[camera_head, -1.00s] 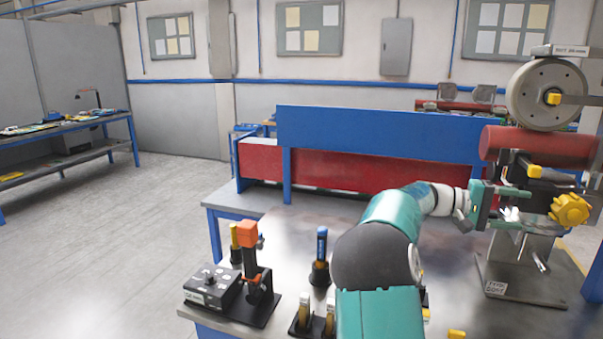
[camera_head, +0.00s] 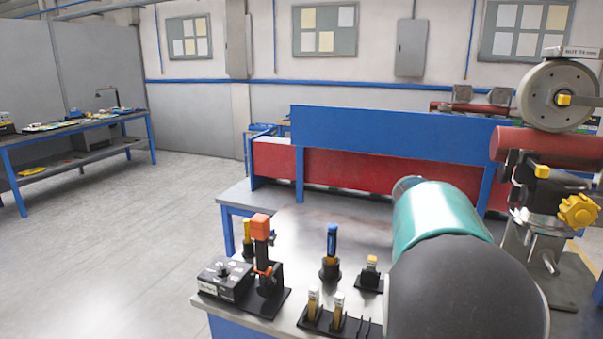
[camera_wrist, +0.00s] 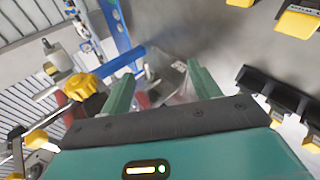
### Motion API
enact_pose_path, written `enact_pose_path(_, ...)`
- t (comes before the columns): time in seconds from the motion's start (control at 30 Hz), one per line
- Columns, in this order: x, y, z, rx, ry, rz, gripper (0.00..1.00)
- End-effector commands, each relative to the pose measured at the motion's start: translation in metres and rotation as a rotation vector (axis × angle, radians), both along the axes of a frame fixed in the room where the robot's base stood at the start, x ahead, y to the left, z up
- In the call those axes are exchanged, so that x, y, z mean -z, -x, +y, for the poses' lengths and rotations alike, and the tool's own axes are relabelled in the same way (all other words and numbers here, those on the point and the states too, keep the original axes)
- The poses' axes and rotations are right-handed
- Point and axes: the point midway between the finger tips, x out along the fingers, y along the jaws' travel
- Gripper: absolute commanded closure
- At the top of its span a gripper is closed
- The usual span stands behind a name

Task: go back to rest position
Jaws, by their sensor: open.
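My gripper (camera_wrist: 160,88) shows in the wrist view with its two green fingers apart and nothing between them. In the head view my gripper is hidden behind my own arm, which fills the lower right. The machine with the red roller (camera_head: 545,147), the grey wheel (camera_head: 545,95) and the yellow knob (camera_head: 578,211) stands at the right. The yellow knob also shows at the left of the wrist view (camera_wrist: 80,86), apart from my fingers.
On the metal bench (camera_head: 300,210) stand a black box (camera_head: 224,278), an orange-topped device (camera_head: 262,228), a blue-topped tool (camera_head: 331,245) and small yellow-capped holders (camera_head: 370,270). A blue and red barrier (camera_head: 390,135) stands behind. The floor (camera_head: 120,260) at left is clear.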

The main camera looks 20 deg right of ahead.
Motion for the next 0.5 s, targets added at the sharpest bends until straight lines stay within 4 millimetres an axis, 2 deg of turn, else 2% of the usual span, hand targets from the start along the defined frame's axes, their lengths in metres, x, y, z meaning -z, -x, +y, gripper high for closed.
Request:
enact_pose_path(0.03,0.003,-0.003,0.025,-0.043,-0.056,-0.058,0.38)
enact_pose_path(0.23,0.019,-0.013,0.131,-0.219,-0.269,-0.251,0.38)
enact_pose_path(0.37,0.025,-0.011,0.203,-0.334,-0.39,-0.359,0.38)
enact_pose_path(0.5,0.029,0.001,0.278,-0.457,-0.505,-0.461,0.38)
